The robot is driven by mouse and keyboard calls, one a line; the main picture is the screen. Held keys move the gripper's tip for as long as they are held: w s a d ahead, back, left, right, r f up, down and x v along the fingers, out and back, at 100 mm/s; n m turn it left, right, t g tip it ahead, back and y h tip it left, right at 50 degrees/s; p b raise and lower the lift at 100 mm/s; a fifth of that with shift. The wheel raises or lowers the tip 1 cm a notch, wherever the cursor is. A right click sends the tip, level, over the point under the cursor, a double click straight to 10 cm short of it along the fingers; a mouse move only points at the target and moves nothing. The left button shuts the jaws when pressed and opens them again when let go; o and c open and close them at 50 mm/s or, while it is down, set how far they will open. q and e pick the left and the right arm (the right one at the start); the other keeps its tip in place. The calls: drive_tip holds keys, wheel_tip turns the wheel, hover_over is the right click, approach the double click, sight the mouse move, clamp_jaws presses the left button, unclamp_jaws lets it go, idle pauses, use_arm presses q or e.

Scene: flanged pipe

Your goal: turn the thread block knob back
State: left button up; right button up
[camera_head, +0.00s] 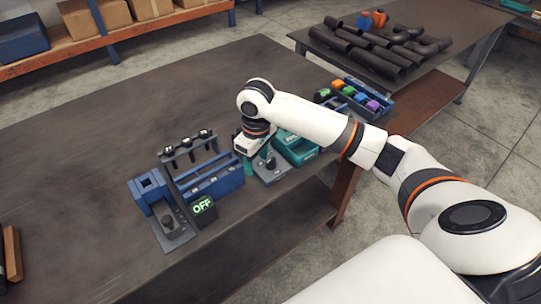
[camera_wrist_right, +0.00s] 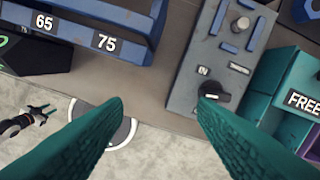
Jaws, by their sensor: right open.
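A black knob (camera_wrist_right: 211,91) sits on a grey plate (camera_wrist_right: 196,62) beside the label "IN" in the right wrist view. The plate also carries a grey round knob and blue bars. In the head view the plate (camera_head: 271,174) lies near the table's front edge. My right gripper (camera_wrist_right: 160,106) is open and empty, its two green fingers apart. The tip of the finger at right overlaps the lower side of the black knob; I cannot tell if they touch. What seems to be my left gripper (camera_wrist_right: 30,118) shows small at the wrist view's left, and is not in the head view.
A blue rack (camera_head: 213,178) and a lit "OFF" sign (camera_head: 202,205) stand left of the gripper. Another grey plate with a black knob (camera_head: 168,222) is near them. Teal bins (camera_head: 297,150) and a blue tray of coloured pieces (camera_head: 355,97) stand right. The table's left half is mostly clear.

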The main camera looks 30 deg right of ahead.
drive_tip(key=m, duration=0.2)
approach(271, 160)
drive_tip(key=f+p, duration=0.1)
drive_tip(key=f, duration=0.3)
drive_tip(key=f+p, duration=0.1)
drive_tip(key=f, duration=0.3)
drive_tip(key=shift+w+f, duration=0.2)
drive_tip(key=shift+f, duration=0.15)
